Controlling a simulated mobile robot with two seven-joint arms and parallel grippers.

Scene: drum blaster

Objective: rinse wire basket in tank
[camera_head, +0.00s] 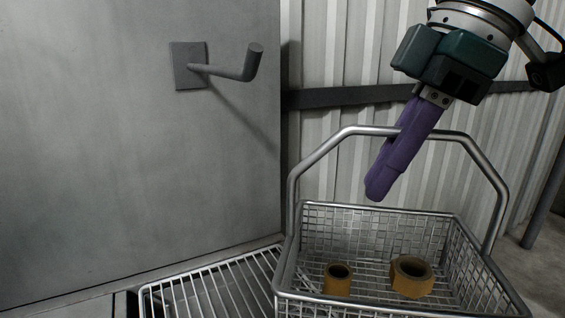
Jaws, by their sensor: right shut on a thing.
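The wire basket (453,241) is a silver mesh basket with a tall bent-tube handle, at the lower right. Two rusty-brown parts lie inside it: a small ring-like one (338,280) and a larger nut-like one (412,277). My right gripper (385,178) comes down from the upper right, its purple fingers shut on the top bar of the basket handle (350,131). The basket looks level; I cannot tell whether its bottom touches anything below. My left gripper is not in view. No tank can be made out for certain.
A slatted metal rack (215,290) lies at the lower left of the basket. A grey metal panel (120,140) fills the left, with a protruding peg hook (235,72). A corrugated wall (335,60) with a dark rail stands behind. A post (547,190) stands at far right.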

